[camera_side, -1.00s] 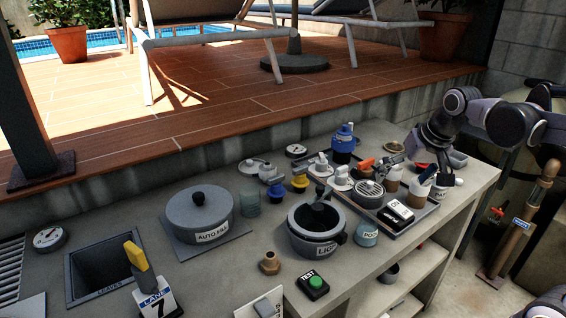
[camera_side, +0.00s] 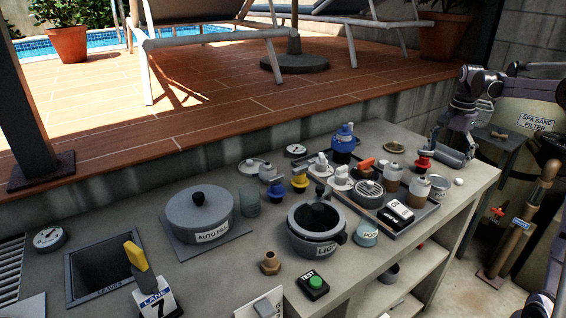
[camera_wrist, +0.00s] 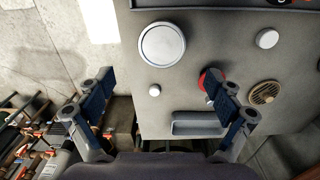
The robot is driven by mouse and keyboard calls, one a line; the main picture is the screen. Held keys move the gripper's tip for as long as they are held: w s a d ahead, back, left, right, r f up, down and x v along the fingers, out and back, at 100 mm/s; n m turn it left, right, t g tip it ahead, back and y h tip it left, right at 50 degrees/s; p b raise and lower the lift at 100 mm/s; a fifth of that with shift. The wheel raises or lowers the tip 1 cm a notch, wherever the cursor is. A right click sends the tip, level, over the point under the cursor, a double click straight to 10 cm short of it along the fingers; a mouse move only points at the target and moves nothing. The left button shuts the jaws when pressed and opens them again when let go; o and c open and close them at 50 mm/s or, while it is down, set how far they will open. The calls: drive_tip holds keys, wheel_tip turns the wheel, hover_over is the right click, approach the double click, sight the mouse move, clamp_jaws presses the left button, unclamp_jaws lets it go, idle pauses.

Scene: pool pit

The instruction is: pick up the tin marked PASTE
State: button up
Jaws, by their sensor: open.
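No label reading PASTE can be made out in either view. A round tin with a silver lid (camera_wrist: 162,44) shows from above in the wrist view, upright on the grey counter. It seems to be the small round container (camera_side: 440,187) near the counter's right end in the side view; its label is not legible. My gripper (camera_wrist: 158,92) is open and empty, its two blue fingers apart, with the silver lid beyond the fingertips towards the top of the picture. In the side view my gripper (camera_side: 452,142) is above the counter's back right corner, clear of the container.
A red-topped item (camera_wrist: 210,80) lies by my right fingertip. A grey open tray (camera_wrist: 197,122), a small white knob (camera_wrist: 154,90) and a brass grille (camera_wrist: 264,92) are nearby. Bottles and a black device (camera_side: 396,214) crowd a tray left of the container. The counter's right edge is close.

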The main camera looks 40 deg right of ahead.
sight(438, 181)
wheel_tip(438, 181, down, 10)
drive_tip(key=shift+w+a+r, duration=0.1)
drive_tip(key=shift+w+a, duration=0.05)
idle(0.5)
drive_tip(key=shift+c, duration=0.4)
drive_tip(key=c, duration=1.2)
